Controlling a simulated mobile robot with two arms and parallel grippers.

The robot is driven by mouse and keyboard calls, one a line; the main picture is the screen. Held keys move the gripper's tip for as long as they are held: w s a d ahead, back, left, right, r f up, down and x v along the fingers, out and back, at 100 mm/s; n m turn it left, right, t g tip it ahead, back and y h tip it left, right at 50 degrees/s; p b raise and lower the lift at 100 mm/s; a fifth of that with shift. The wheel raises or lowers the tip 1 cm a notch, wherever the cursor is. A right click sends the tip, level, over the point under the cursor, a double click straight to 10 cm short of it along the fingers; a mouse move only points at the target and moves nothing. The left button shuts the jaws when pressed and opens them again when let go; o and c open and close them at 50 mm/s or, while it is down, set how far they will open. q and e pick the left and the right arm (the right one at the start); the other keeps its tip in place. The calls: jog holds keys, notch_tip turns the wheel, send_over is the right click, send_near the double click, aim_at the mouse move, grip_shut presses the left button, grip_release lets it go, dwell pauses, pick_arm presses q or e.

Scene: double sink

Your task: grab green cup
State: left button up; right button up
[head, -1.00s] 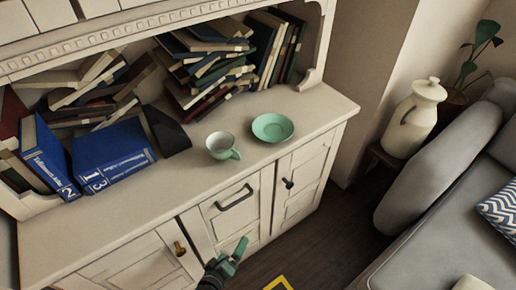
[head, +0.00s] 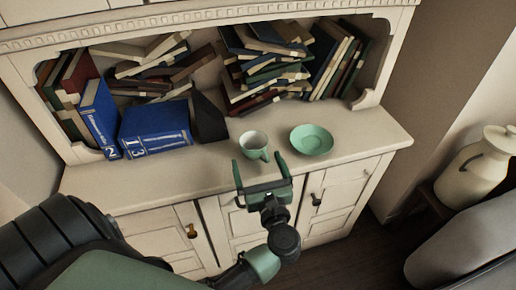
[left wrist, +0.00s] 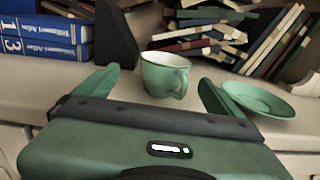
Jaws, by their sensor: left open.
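The green cup (head: 253,146) stands upright on the cabinet's counter, with its handle toward the front right. In the left wrist view the cup (left wrist: 164,73) is ahead of the jaws, between the two green fingers in the picture. My left gripper (head: 258,168) is open and empty at the counter's front edge, just in front of the cup. Its fingers also show in the left wrist view (left wrist: 156,88). I cannot tell exactly how far the fingertips are from the cup. My right gripper is not in view.
A green saucer (head: 311,140) lies right of the cup, close to the right finger in the wrist view. Blue books (head: 156,130) and a dark bookend (head: 209,118) stand to the left. Piled books (head: 265,70) fill the shelf behind. The counter's right end is clear.

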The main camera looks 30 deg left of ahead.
aim_at(257, 153)
pick_arm(q)
jog(key=x, duration=0.1)
jog(key=p+x, duration=0.1)
jog(key=x, duration=0.2)
jog(key=shift+w+r, duration=0.1)
jog(key=shift+w, duration=0.45)
jog(key=shift+w+a, duration=0.15)
jog(key=shift+a, duration=0.1)
jog(key=c, duration=1.5)
jog(key=shift+c, duration=0.2)
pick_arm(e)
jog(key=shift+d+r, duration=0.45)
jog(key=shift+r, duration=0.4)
